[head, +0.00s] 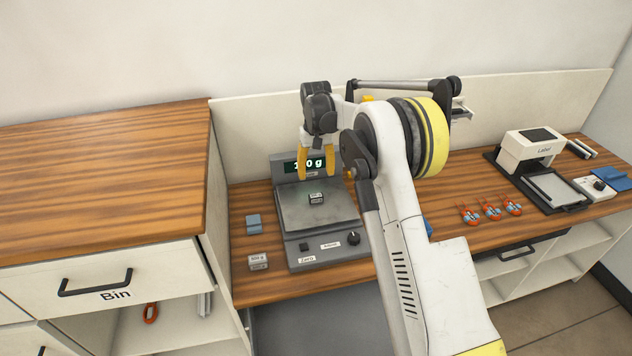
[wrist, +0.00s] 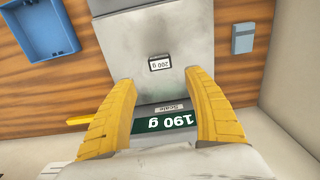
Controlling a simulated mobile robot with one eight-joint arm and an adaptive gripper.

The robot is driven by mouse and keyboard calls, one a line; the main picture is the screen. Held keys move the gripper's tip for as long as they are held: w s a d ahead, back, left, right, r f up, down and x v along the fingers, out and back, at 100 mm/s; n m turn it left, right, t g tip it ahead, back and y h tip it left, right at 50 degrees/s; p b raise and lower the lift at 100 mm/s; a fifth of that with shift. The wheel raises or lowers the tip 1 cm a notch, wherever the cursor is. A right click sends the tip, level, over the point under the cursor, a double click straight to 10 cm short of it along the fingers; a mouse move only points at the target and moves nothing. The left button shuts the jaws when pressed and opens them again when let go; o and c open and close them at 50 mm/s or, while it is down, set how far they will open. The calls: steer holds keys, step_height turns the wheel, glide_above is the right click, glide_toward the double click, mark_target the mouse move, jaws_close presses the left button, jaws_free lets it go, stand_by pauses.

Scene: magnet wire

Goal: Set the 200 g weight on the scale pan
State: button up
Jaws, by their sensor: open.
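The 200 g weight (head: 317,197) is a small grey block with a white label, resting on the metal scale pan (head: 335,212). In the wrist view its label reads 200 g, upside down (wrist: 160,63). The scale display (wrist: 163,125) reads 190 g in the wrist view; in the head view it is partly covered by a finger. My gripper (head: 316,177) is open, with its yellow fingers pointing down above the back of the pan. In the wrist view my gripper (wrist: 160,76) shows empty, its fingertips spread apart and clear of the weight.
Another weight (head: 258,263), seemingly labelled 500 g, and a blue-grey block (head: 254,224) sit left of the scale. The bin cabinet (head: 100,180) rises at left. A blue tray (wrist: 40,40) lies on the wooden counter. Red-orange clips (head: 490,211) and a label printer (head: 531,150) stand right.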

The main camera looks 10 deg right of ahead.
steer(key=s+r+t, duration=0.3)
steer(key=s+r, duration=1.4)
steer(key=r, duration=0.3)
steer(key=s+f+t, duration=0.2)
steer(key=s, duration=0.9)
steer(key=s+f+t, duration=0.2)
steer(key=s, duration=1)
